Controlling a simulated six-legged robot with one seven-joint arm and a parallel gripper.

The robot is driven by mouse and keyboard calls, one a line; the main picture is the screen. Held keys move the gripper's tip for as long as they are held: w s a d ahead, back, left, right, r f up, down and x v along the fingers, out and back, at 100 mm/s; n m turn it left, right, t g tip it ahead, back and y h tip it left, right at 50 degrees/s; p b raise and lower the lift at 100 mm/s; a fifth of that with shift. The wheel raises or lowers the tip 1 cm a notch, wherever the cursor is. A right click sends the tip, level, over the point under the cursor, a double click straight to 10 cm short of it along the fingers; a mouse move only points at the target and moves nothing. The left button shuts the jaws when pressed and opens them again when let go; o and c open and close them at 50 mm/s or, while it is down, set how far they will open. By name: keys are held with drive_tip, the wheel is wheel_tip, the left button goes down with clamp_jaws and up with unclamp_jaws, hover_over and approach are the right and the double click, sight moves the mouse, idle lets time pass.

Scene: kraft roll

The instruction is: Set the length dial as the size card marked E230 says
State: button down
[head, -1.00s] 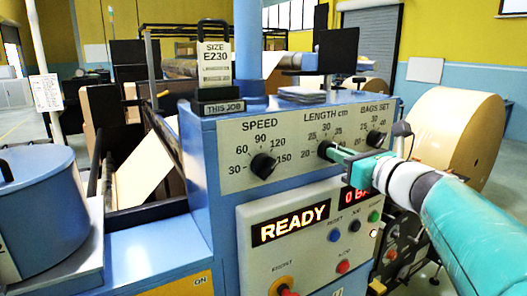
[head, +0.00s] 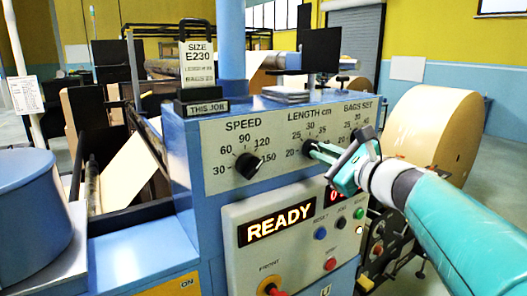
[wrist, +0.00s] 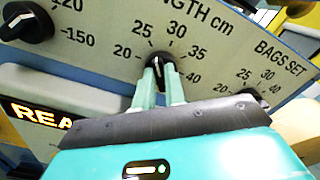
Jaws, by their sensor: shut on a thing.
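The size card marked E230 (head: 198,66) stands upright in a black holder labelled THIS JOB on top of the blue machine. The length dial (wrist: 158,60) is a black knob on the pale front panel, with marks from 20 to 40 cm around it. My gripper (wrist: 159,78) is shut on this knob, one pale green finger on each side. In the head view my gripper (head: 318,150) reaches the knob from the right and hides part of it. The knob's pointer lies between the fingers, and I cannot read its exact setting.
The speed dial (head: 248,165) is left of the length dial. The bags set dial (wrist: 250,94) is close on the right, partly behind my gripper. Below are a lit READY display (head: 278,225) and several buttons. A large kraft roll (head: 432,130) stands behind my arm.

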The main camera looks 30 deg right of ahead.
drive_tip(key=shift+n, duration=0.8)
drive_tip(key=c, duration=1.5)
unclamp_jaws()
drive_tip(key=shift+o, duration=0.2)
drive_tip(key=s, duration=1.3)
drive_tip(key=shift+s+d, duration=0.15)
drive_tip(key=shift+s, duration=0.25)
